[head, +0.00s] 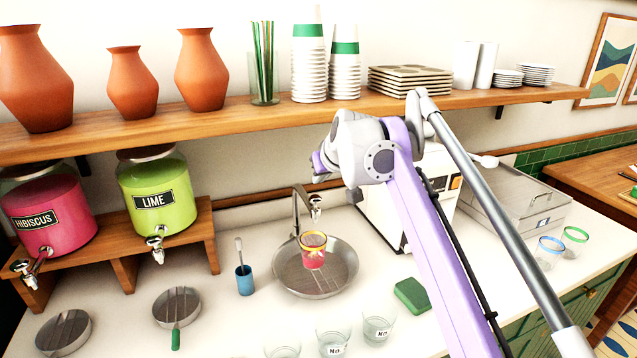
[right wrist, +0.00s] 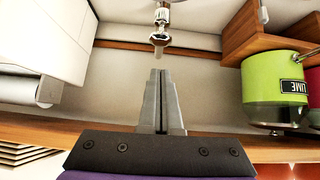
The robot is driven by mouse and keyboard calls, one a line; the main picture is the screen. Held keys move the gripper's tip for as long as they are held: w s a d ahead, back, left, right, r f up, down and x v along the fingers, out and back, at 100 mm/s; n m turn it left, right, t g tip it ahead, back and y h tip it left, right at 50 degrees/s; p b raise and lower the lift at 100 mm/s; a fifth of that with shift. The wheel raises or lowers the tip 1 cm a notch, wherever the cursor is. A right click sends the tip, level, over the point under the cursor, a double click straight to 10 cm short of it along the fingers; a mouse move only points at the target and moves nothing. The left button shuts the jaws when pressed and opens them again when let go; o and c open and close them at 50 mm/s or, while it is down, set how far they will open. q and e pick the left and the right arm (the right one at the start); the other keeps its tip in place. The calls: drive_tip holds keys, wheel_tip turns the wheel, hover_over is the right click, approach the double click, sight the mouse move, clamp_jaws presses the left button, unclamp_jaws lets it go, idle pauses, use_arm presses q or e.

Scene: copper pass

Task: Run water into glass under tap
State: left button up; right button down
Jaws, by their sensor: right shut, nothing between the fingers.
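A glass (head: 313,256) with an orange rim and red contents stands upright in the round metal sink (head: 290,283). The metal tap (head: 296,212) rises behind it, and its spout end is above the glass. No water stream can be made out. My right gripper (head: 318,165) is shut and empty, above the tap and apart from it in the head view; my arm partly hides it. In the right wrist view the closed fingers (right wrist: 160,88) point toward the tap (right wrist: 161,28), with a gap between. My left gripper is not in view.
Lime (head: 157,195) and hibiscus (head: 52,215) dispensers stand at left. A blue cup (head: 244,281) and green sponge (head: 411,295) flank the sink. Several clear glasses (head: 333,338) stand in front. A white machine (head: 380,212) is behind my arm. A wooden shelf (head: 230,111) runs above.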

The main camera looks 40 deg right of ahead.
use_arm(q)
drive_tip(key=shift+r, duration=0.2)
use_arm(e)
drive_tip(key=v, duration=0.6)
drive_tip(key=shift+s, duration=0.3)
